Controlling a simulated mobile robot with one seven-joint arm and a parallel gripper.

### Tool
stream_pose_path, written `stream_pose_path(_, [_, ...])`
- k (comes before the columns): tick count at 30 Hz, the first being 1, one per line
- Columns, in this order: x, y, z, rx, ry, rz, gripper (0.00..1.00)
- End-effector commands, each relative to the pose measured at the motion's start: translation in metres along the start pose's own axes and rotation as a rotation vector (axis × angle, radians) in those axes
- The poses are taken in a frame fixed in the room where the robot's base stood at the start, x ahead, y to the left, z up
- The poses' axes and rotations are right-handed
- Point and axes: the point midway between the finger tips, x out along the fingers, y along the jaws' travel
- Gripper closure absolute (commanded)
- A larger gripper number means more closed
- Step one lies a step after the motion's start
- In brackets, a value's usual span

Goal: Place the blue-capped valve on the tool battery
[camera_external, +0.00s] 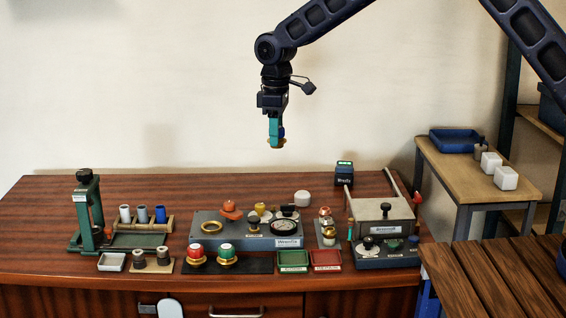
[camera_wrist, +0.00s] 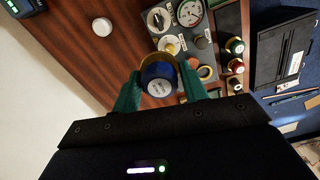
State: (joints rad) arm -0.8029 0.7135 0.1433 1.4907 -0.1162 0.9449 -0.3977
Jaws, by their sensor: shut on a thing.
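My gripper (camera_external: 275,134) has teal fingers and hangs high above the back of the bench. It is shut on the blue-capped valve (camera_wrist: 158,84), which has a brass body; the valve also shows at the fingertips in the external view (camera_external: 277,144). The tool battery (camera_external: 344,174) is a small black block with a green-lit top at the back right of the bench. It is lower than my gripper and to its right. Part of the battery shows at the top left corner of the wrist view (camera_wrist: 22,8). Its top looks bare.
A white round knob (camera_external: 302,198) stands left of the battery. A grey gauge panel (camera_external: 245,240), red-capped (camera_external: 196,254) and green-capped (camera_external: 226,254) valves stand in front. A grey box with raised handles (camera_external: 382,216) is right of the battery. The bench's back left is clear.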

Motion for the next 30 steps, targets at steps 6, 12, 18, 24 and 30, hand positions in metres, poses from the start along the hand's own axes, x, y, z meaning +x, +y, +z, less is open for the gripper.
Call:
stream_pose_path(6, [-0.011,0.095,0.028,0.007,0.001,0.001,0.82])
stream_pose_path(12, [-0.020,0.175,0.063,0.007,0.000,0.000,0.82])
stream_pose_path(18, [-0.029,0.248,0.106,0.007,0.000,0.000,0.82])
stream_pose_path(24, [-0.036,0.297,0.141,0.006,0.000,-0.001,0.82])
stream_pose_path(30, [-0.037,0.317,0.157,0.004,0.000,-0.001,0.82])
